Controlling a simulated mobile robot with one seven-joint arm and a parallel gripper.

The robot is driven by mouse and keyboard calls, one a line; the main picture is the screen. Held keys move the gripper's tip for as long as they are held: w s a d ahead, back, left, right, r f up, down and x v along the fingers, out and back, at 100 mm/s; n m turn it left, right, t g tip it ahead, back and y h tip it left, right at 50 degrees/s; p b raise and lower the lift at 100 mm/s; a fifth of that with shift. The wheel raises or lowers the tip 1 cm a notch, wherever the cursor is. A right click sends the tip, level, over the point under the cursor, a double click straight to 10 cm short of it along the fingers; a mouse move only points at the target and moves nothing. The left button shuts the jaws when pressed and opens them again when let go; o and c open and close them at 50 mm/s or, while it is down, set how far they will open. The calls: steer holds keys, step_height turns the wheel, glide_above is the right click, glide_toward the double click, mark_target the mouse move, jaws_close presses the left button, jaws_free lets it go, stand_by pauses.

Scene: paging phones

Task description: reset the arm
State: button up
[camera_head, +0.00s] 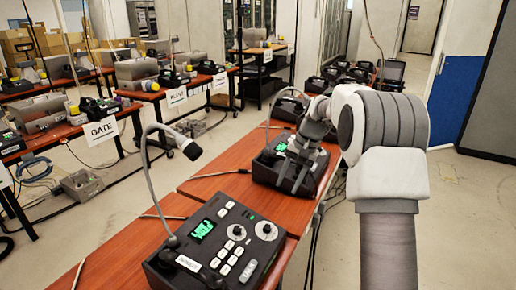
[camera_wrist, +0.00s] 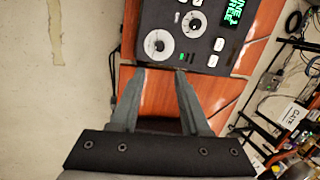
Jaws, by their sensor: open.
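My gripper (camera_head: 291,177) hangs in front of the second paging phone in the head view. In the wrist view its two grey fingers (camera_wrist: 160,72) stand apart with nothing held between them. A dark grey paging phone (camera_head: 215,244) with a green display, knobs, buttons and a gooseneck microphone sits on the near red-brown table. The second phone (camera_head: 264,169), with a lit green display, is partly hidden by my gripper. The wrist view shows a phone (camera_wrist: 214,42) just beyond the fingertips; I cannot tell if they touch it.
The red-brown table (camera_head: 222,173) runs away from me, with more phones (camera_head: 290,108) farther along. At left stand other tables with equipment and a GATE sign (camera_head: 101,131). Cables and a grey box (camera_head: 82,185) lie on the floor. Floor at right is open before a blue panel (camera_head: 462,97).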

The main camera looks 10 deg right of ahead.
steer(key=s+a+r+n+t+h+p, duration=0.1)
steer(key=s+a+r+n+t+h, duration=0.2)
steer(key=s+r, duration=1.25)
steer(key=s+f+n+t, duration=0.1)
steer(key=s, duration=0.8)
steer(key=s+a+f+n+t+p, duration=0.1)
steer(key=s, duration=0.9)
steer(key=shift+a+f+n, duration=0.25)
steer(key=shift+f+n, duration=0.05)
steer(key=shift+n, duration=0.1)
steer(key=shift+a, duration=0.15)
